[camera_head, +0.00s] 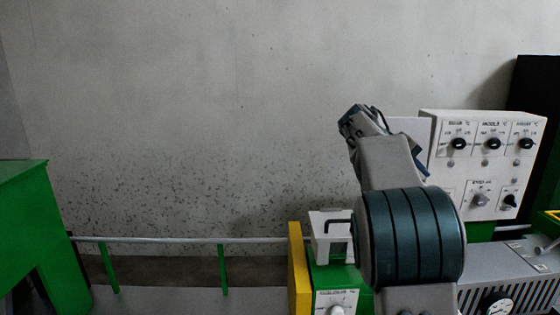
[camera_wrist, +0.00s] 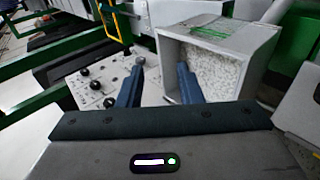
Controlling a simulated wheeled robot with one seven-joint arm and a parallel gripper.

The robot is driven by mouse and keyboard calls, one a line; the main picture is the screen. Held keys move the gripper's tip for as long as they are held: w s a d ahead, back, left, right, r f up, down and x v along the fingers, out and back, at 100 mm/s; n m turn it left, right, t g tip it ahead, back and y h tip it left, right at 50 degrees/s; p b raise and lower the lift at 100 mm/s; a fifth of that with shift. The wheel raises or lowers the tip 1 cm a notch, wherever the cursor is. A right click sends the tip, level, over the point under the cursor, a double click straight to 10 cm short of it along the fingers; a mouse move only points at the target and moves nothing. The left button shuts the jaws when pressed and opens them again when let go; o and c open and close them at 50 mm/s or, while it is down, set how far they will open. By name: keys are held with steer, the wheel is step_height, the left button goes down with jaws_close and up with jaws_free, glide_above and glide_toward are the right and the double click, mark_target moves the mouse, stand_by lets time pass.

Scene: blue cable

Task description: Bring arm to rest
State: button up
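My gripper (camera_wrist: 160,70) shows in the wrist view as two dark blue fingers, parallel and well apart, with nothing held between them. Beyond the fingertips are a white panel with black knobs (camera_wrist: 103,84) and an open grey box of white granules (camera_wrist: 213,76). The fingers seem apart from both, but depth is hard to judge. In the head view my arm is raised in front of the machine at right. It hides most of my gripper there. No blue cable can be made out in either view.
A white control panel (camera_head: 487,142) with several knobs stands behind and right of my arm. A white box with a black handle (camera_head: 331,235) sits beside a yellow plate (camera_head: 298,268). A low rail (camera_head: 180,240) runs left to a green frame (camera_head: 30,215). The upper left before the wall is clear.

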steer(key=s+a+f+y, duration=0.3)
steer(key=s+a+f, duration=0.2)
steer(key=s, duration=0.5)
steer(key=s+a+f+t+y, duration=0.1)
steer(key=s+a+f+y, duration=0.2)
steer(key=s+a+f, duration=0.3)
steer(key=s+a+f+t+y+b, duration=0.1)
steer(key=s+a+f+y, duration=0.3)
steer(key=s, duration=1.2)
step_height(320, 180, down, 4)
steer(key=shift+a+r+m, duration=0.1)
steer(key=shift+a+m, duration=0.2)
steer(key=shift+a, duration=0.95)
